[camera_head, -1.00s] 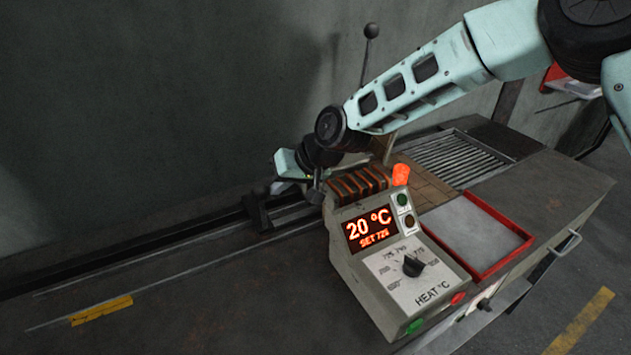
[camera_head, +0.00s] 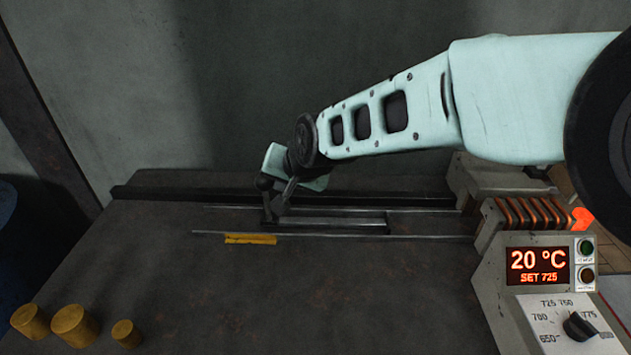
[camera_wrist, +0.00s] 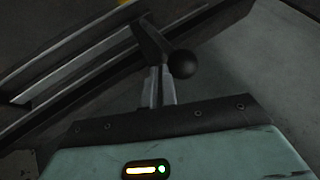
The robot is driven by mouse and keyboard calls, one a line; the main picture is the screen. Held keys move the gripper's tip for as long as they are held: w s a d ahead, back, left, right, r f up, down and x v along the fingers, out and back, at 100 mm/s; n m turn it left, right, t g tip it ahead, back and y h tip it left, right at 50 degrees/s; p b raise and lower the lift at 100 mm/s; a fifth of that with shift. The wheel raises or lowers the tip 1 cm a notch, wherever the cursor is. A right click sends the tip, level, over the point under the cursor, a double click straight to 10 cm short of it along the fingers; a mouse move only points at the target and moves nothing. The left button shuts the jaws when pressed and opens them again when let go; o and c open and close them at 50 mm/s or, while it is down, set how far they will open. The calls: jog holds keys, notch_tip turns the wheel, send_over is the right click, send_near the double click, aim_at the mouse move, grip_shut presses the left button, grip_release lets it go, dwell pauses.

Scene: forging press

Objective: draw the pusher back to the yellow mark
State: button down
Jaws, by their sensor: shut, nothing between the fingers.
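The pusher (camera_head: 268,208) is a dark upright piece with a ball knob, at the left end of a grey rod (camera_head: 330,228) along the bench track. In the wrist view, its black knob (camera_wrist: 182,64) and dark handle show just beyond my fingertips. The yellow mark (camera_head: 250,239) lies on the bench, in front of the track. The pusher stands about level with the mark's right part. My gripper (camera_head: 281,207) is shut and empty, right beside the pusher; it also shows in the wrist view (camera_wrist: 159,78). I cannot tell whether the fingers touch the handle.
The heater box (camera_head: 540,270) with coil and dial stands at the right; its display reads 20 °C, SET 725. Several brass cylinders (camera_head: 74,325) stand at the bench's front left. A dark rail (camera_head: 190,193) runs behind the track. The bench's middle is clear.

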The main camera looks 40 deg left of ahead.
aim_at(265, 183)
jog(key=shift+s+a, duration=0.55)
jog(key=shift+a, duration=0.3)
jog(key=shift+s+a, duration=0.55)
jog(key=shift+a, duration=0.3)
jog(key=shift+w+d+f, duration=0.15)
jog(key=shift+d, duration=0.1)
jog(key=d+r+b, duration=0.3)
jog(key=d+r, duration=0.4)
jog(key=d, duration=0.2)
jog(key=shift+s+d+b, duration=0.2)
jog(key=shift+s+b, duration=0.1)
